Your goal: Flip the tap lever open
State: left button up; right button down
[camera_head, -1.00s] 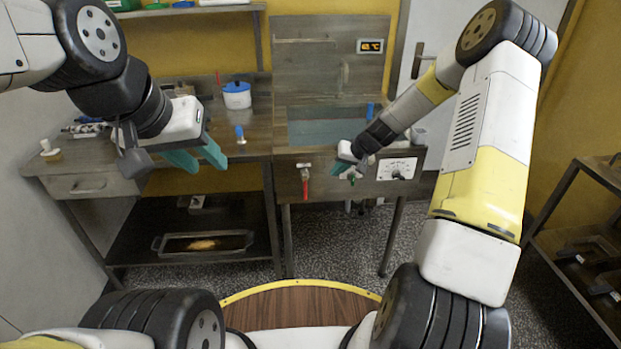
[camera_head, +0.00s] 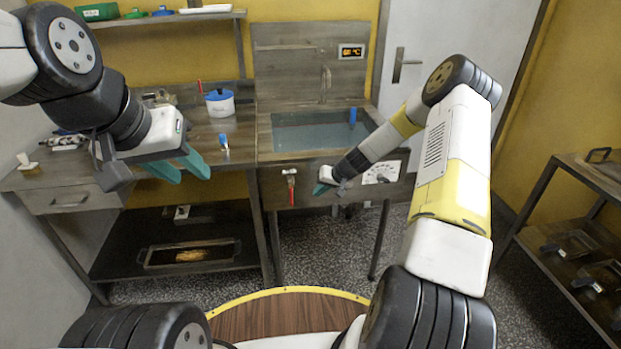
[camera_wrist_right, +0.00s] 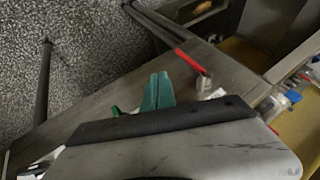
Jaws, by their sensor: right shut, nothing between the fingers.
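The tap lever (camera_head: 291,190) is red and hangs down from a metal tap on the front panel of the sink unit (camera_head: 270,187). It also shows in the right wrist view (camera_wrist_right: 188,61), joined to the metal tap body (camera_wrist_right: 203,83). My right gripper (camera_head: 321,189) is shut and empty, just right of the lever in the head view, with a gap between them. Its teal fingertips (camera_wrist_right: 158,80) are together in the wrist view, beside the lever and apart from it. My left gripper (camera_head: 193,179) is open and empty, in front of the left worktable.
The sink basin (camera_head: 315,132) holds water, with a blue-handled item at its edge. A dial plate (camera_head: 381,172) is right of my right gripper. A blue-lidded pot (camera_head: 220,103) stands on the worktable. A shelf rack (camera_head: 580,205) stands at the right. Floor before the sink is clear.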

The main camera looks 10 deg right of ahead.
aim_at(291, 191)
jog(key=shift+w+a+f, duration=0.65)
jog(key=shift+a+f, duration=0.3)
jog(key=shift+a, duration=0.2)
jog(key=shift+w+a+f, duration=0.65)
jog(key=shift+a+f, duration=0.3)
jog(key=shift+a, duration=0.15)
jog(key=shift+w+a+f, duration=0.65)
jog(key=shift+a+f, duration=0.3)
jog(key=shift+a, duration=0.2)
